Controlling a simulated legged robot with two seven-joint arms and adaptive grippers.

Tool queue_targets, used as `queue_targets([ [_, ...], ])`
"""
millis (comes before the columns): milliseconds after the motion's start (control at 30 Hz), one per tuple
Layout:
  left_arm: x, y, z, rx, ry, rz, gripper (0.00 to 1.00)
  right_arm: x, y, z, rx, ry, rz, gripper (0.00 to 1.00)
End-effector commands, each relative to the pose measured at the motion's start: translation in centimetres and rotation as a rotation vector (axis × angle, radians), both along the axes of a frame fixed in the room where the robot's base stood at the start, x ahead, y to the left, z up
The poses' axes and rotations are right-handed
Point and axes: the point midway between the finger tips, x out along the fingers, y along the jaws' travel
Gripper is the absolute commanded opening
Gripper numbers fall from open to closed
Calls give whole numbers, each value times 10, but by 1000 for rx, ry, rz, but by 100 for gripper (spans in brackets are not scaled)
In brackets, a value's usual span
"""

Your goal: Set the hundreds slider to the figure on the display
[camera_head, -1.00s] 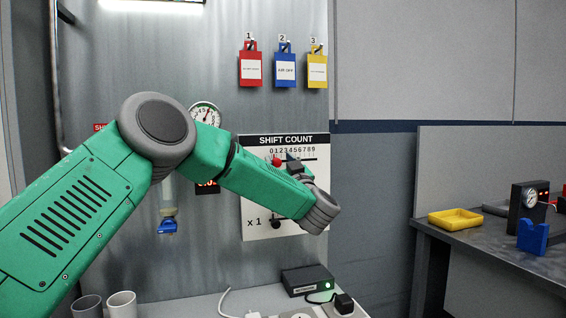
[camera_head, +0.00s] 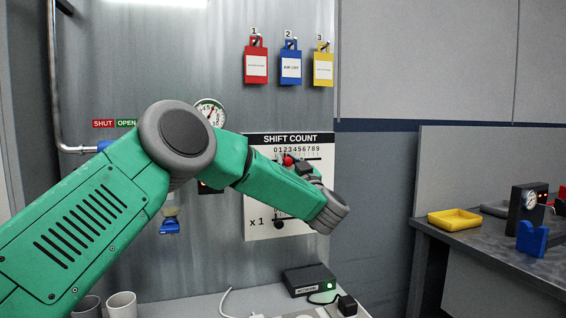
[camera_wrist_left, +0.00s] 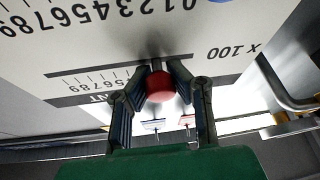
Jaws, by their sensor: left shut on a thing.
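The white SHIFT COUNT panel (camera_head: 263,205) is on the grey metal wall, with digits 0 to 9 along its top scale. My left gripper (camera_wrist_left: 160,88) is shut on the red slider knob (camera_wrist_left: 160,87), which is on the x 100 slot (camera_wrist_left: 90,68). In the head view the red knob (camera_head: 288,160) appears below about the 2 or 3; the exact figure cannot be told. The x 1 slider's black knob (camera_head: 279,225) shows low on the panel. My left arm hides the panel's middle and most of the dark display (camera_head: 205,188), whose figure cannot be read.
A round gauge (camera_head: 210,111) is above my arm. Red (camera_head: 256,66), blue (camera_head: 291,68) and yellow (camera_head: 323,69) tags hang above the panel. A black box (camera_head: 309,280) and cups (camera_head: 121,304) stand on the bench below. A yellow tray (camera_head: 454,219) is on the right-hand table.

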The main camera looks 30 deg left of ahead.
Motion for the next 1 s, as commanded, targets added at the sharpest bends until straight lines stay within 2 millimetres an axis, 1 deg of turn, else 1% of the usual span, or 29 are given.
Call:
queue_targets([
  [33,1,-5,-10,-4,19,-9,18,0,0,-1,0,0,0,40],
  [67,1,-5,-10,-4,20,-10,28,0,0,-1,0,0,0,40],
  [100,1,-5,-10,-3,20,-10,42,0,0,-1,0,0,0,40],
  [400,-1,-2,-5,-3,9,-7,43,0,0,-1,0,0,0,40],
  [533,-4,-8,-7,-2,9,-7,43,-3,0,0,0,-2,0,40],
  [667,-14,-24,-15,0,11,-9,43,-2,0,0,0,-3,0,40],
  [900,-40,-66,-36,1,14,-11,43,-2,0,0,0,-3,0,40],
  [1000,-49,-80,-43,1,13,-11,43,-2,0,0,0,-3,0,40],
])
